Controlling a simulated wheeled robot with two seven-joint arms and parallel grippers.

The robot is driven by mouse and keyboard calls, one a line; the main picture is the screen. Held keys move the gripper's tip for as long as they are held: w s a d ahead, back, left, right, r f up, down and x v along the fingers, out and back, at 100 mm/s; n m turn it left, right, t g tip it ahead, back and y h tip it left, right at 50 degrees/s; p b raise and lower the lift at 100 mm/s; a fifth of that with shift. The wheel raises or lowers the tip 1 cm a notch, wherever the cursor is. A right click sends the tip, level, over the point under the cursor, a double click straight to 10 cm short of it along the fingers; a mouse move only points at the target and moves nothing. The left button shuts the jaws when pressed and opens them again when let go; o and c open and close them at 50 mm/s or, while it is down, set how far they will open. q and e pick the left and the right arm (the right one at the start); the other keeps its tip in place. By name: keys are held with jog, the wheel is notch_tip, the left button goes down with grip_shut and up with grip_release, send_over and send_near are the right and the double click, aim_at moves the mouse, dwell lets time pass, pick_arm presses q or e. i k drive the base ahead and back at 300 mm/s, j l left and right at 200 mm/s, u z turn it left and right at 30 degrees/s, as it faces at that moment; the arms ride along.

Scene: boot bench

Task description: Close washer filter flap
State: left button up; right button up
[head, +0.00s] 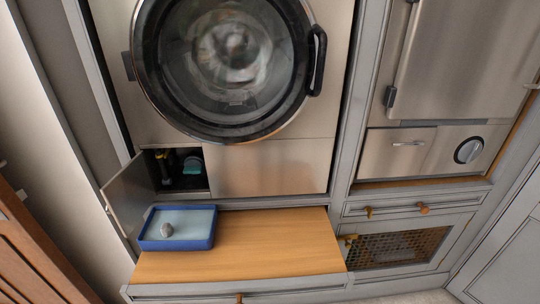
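The washer (240,166) stands behind the wooden bench, with its round glass door (232,60) shut. Its filter flap (130,192) is at the lower left and stands open, swung outward to the left. The filter compartment (182,170) behind it is exposed and dark, with a yellowish part and a teal-grey part inside. Neither of my grippers is in the head view.
A blue tray (210,226) with a pale inside and a small grey lump (167,230) sits on the left of the wooden bench top (270,240), close to the open flap. The bench top right of it is clear. Cabinets with a mesh door (400,248) stand at right.

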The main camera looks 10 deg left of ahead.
aim_at(127, 196)
jog(key=i+j+z, duration=0.25)
jog(key=j, duration=1.25)
jog(key=k+j+z, duration=0.1)
jog(key=j+z, duration=0.2)
jog(key=j, duration=1.2)
